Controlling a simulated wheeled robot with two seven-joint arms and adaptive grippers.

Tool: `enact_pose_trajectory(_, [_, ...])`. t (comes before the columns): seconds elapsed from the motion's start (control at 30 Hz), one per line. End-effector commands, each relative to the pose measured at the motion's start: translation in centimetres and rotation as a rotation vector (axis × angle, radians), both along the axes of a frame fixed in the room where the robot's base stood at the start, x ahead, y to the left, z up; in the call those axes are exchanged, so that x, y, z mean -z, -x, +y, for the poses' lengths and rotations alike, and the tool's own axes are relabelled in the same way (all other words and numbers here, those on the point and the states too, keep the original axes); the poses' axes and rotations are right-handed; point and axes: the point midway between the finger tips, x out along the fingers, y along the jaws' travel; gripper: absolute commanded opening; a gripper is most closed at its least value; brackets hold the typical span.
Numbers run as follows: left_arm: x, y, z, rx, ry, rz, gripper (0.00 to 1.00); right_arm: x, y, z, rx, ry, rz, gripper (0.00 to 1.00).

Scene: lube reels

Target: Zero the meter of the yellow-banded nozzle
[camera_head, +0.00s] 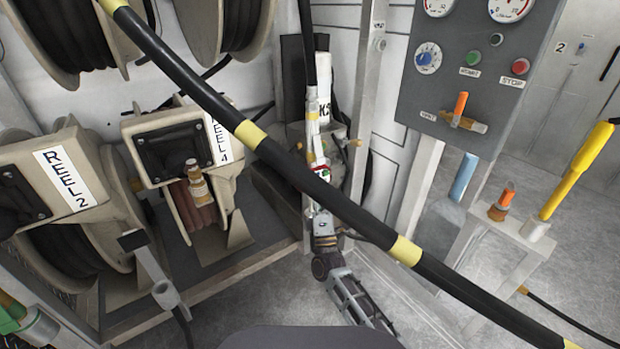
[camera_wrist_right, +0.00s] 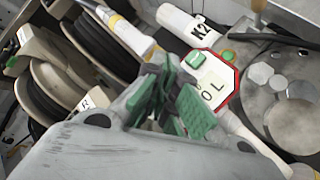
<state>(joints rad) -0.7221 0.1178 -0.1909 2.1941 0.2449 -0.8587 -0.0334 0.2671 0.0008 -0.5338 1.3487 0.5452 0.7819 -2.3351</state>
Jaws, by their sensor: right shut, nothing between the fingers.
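The meter (camera_head: 322,172) stands on a pale nozzle (camera_head: 313,108) left of the grey post. In the right wrist view the meter (camera_wrist_right: 217,80) has a red octagonal rim, a white face and a green button (camera_wrist_right: 184,65) at its upper left corner. "0 L" is readable on the face; a fingertip hides part of it. The nozzle (camera_wrist_right: 125,32) there carries a yellow band (camera_wrist_right: 116,20). My right gripper (camera_head: 322,208) is shut and empty just below the meter; its green fingertips (camera_wrist_right: 172,100) are close to the face. Contact cannot be told. My left gripper is not in view.
A black hose with yellow bands (camera_head: 300,172) crosses the foreground diagonally and partly hides the meter area. Hose reels (camera_head: 70,265) stand at left. A control panel (camera_head: 465,60), a yellow nozzle (camera_head: 580,165) and a blue-handled one (camera_head: 464,178) are at right. Open floor lies lower right.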

Motion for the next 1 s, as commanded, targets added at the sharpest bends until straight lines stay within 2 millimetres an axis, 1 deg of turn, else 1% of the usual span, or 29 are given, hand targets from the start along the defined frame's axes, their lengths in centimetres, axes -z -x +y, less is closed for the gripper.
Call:
enact_pose_trajectory(0.13, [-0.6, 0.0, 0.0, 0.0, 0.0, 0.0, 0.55, -0.2, 0.4, -0.2, 0.0, 0.0, -0.001, 0.0])
enact_pose_trajectory(0.6, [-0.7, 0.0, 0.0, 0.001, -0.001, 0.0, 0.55, -0.1, 0.6, -0.4, 0.0, 0.0, -0.001, 0.0])
enact_pose_trajectory(1.0, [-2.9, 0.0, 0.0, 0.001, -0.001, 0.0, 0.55, -0.2, 2.4, -1.5, 0.0, 0.0, 0.0, 0.0])
